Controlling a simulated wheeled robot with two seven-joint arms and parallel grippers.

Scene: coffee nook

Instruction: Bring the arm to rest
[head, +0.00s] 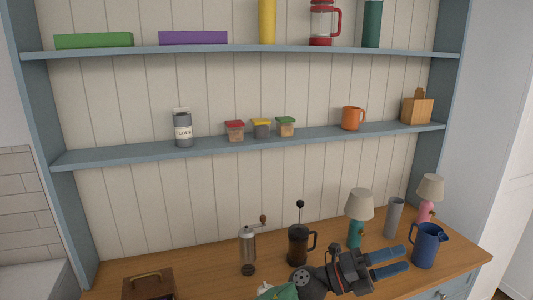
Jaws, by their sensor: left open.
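My left gripper (404,259) is low in the head view, in front of the wooden counter (205,275). Its two blue fingers are apart and point right, with nothing between them. The fingertips appear close to a dark blue pitcher (427,246); I cannot tell the exact gap in depth. My left arm comes in from the bottom edge and covers part of the counter. My right gripper is not in view.
Behind the gripper stand a French press (298,246), a teal lamp (358,207), a grey tumbler (394,217) and a pink lamp (429,194). A grinder (248,252) and wooden box (149,284) are farther left. Shelves (250,142) above hold jars and a mug.

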